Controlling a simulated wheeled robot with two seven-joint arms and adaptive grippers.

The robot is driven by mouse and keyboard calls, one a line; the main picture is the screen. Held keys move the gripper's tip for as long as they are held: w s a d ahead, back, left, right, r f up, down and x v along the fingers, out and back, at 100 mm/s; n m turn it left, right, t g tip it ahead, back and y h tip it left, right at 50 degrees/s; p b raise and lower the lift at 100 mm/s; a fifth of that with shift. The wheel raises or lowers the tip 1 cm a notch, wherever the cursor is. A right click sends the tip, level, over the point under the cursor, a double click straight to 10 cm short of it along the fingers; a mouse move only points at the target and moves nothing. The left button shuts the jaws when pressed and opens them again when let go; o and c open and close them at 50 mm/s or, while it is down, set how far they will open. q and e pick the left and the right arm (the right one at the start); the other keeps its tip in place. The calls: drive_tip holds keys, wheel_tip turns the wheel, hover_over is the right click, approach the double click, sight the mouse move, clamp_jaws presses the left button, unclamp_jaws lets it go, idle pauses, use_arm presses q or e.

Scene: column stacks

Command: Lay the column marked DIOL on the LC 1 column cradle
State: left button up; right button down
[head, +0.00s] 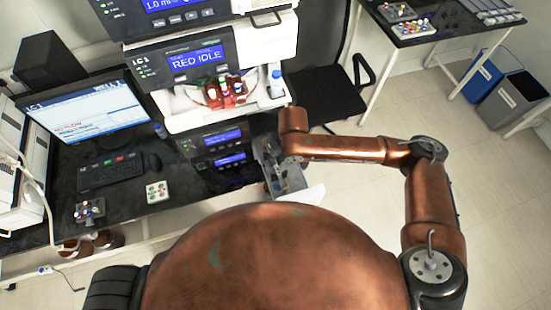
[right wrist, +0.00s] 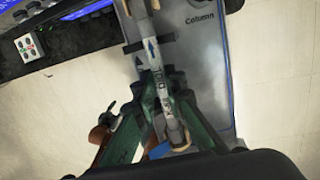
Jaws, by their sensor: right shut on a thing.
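My right gripper (right wrist: 158,82) is shut on a slim white column (right wrist: 162,100) with dark lettering and an arrow; the lettering looks like DIOL but is hard to read. In the right wrist view the column lies lengthwise over a grey panel marked "Column" (right wrist: 203,60). A grey clip-like crosspiece (right wrist: 133,46) is at its far part. I cannot tell whether the column touches the cradle or hangs above it. In the head view my right gripper (head: 272,168) is small, beside the right side of the LC 1 stack (head: 172,52). My left gripper is not visible.
The stack's open bay (head: 225,92) holds red-brown parts. A black chair (head: 325,98) stands behind my right arm.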

drive_tip(key=shift+f, duration=0.25)
drive_tip(key=c, duration=1.9)
unclamp_jaws()
wheel_tip(320, 180, up, 12)
drive_tip(key=d, duration=0.2)
drive_tip(key=shift+s+f, duration=0.15)
drive_tip(key=shift+s, duration=0.3)
